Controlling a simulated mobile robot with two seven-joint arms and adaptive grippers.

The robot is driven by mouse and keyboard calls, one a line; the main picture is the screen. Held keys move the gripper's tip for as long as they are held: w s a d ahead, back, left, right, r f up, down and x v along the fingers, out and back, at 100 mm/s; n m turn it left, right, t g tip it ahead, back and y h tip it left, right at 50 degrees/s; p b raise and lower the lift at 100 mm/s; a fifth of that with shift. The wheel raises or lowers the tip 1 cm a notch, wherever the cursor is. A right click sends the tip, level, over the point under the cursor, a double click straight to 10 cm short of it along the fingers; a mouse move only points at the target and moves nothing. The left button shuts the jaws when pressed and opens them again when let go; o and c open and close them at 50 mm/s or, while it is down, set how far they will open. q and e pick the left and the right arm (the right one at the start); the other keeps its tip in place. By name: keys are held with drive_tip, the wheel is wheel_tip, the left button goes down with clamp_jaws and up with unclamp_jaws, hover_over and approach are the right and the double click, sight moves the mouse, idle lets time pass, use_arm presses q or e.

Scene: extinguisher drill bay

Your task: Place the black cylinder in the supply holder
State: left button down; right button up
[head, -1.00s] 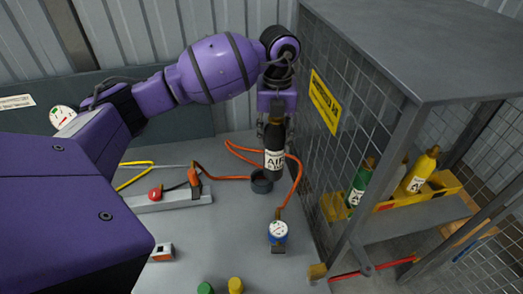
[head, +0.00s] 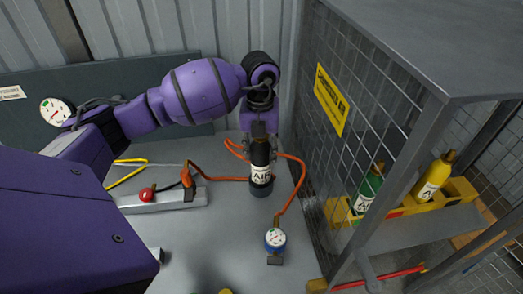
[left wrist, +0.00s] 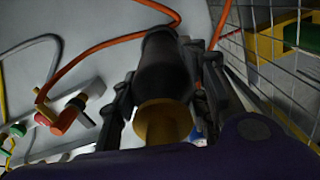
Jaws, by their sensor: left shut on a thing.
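The black cylinder (head: 261,157), with a white label, stands upright in the head view. My left gripper (head: 260,138) is shut on its upper part from above. The dark round supply holder (head: 261,190) is directly under the cylinder. The cylinder's lower end meets the holder's rim in the picture; I cannot tell how deep it sits. In the left wrist view the cylinder (left wrist: 162,75) lies between my fingers, with its brassy end close to the camera. The holder's inside is hidden. My right gripper is not in view.
An orange hose (head: 225,179) curves around the holder to a gauge (head: 275,239) in front. A mesh cage (head: 335,130) stands close on the right, with a green cylinder (head: 368,188) and a yellow cylinder (head: 434,177) in a yellow rack (head: 403,206). A metal rail (head: 165,200) lies left.

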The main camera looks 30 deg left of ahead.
use_arm(q)
drive_tip(key=shift+w, duration=0.1)
drive_tip(key=c, duration=1)
unclamp_jaws()
wheel_tip(320, 180, up, 12)
drive_tip(key=shift+r, duration=0.15)
